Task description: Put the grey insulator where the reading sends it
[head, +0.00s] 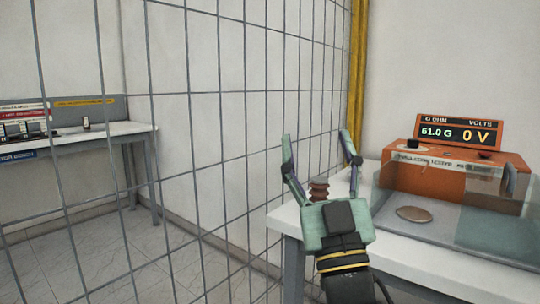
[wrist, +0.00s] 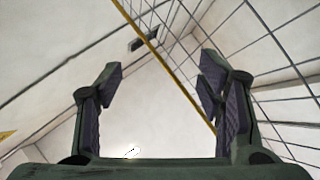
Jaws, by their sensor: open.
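My gripper (head: 317,138) is raised in front of the near table, fingers pointing up and spread apart. The wrist view shows the open fingers (wrist: 160,75) with nothing between them, only wall, ceiling and mesh beyond. A ribbed brown insulator (head: 319,189) stands on the near table's left end, behind my gripper, its lower part hidden. I see no clearly grey insulator. The orange tester (head: 440,177) stands on the table's right side. Its display (head: 459,132) reads 61.0 under G OHM and 0 V under VOLTS. A round metal plate (head: 414,214) in front of it is empty.
A wire mesh fence (head: 215,120) runs along the left of the near table (head: 400,262). Clear low panels (head: 500,240) border the tester area. Beyond the mesh, a far bench (head: 105,133) holds labelled signs and small dark items. A yellow post (head: 357,80) stands behind.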

